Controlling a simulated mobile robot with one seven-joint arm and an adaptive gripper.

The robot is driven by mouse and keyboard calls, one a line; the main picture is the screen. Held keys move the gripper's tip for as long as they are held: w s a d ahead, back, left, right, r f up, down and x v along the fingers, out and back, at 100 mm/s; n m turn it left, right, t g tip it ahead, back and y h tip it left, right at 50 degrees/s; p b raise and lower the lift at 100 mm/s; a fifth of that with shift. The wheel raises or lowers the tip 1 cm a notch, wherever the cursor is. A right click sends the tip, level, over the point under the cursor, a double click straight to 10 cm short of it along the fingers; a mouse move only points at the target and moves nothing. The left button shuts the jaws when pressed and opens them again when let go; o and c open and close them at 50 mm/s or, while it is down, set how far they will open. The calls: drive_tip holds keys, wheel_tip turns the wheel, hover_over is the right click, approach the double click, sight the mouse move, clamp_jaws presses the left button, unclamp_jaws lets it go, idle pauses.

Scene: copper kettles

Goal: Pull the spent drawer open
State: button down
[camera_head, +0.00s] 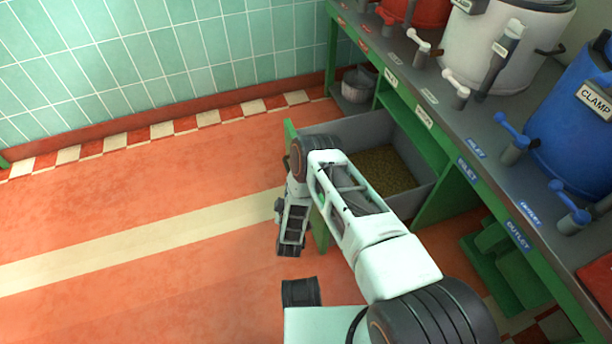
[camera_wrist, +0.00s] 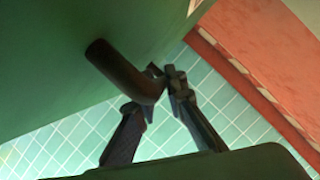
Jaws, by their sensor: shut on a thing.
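The spent drawer (camera_head: 368,129) stands pulled out from the green bench in the head view. Its grey box is open at the top and holds brown grain (camera_head: 388,170). Its green front shows at the left, partly behind my arm, and fills much of the wrist view (camera_wrist: 60,60). A dark bent bar handle (camera_wrist: 118,68) stands out from that front. My gripper (camera_wrist: 160,92) is shut on the handle near its bend. In the head view my arm hides the handle and the fingertips.
The green bench (camera_head: 440,88) bears a white vessel (camera_head: 490,50), a red one (camera_head: 415,12) and a blue one (camera_head: 570,125), with taps and labels. A metal pot (camera_head: 357,86) sits in a bay beyond the drawer. The orange floor (camera_head: 130,220) to the left is clear.

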drive_tip(key=shift+s+a, duration=0.2)
drive_tip(key=shift+a, duration=0.35)
drive_tip(key=shift+s+a, duration=0.2)
drive_tip(key=shift+a, duration=0.3)
drive_tip(key=c, duration=2)
unclamp_jaws()
drive_tip(key=shift+o, duration=0.2)
wheel_tip(320, 180, up, 10)
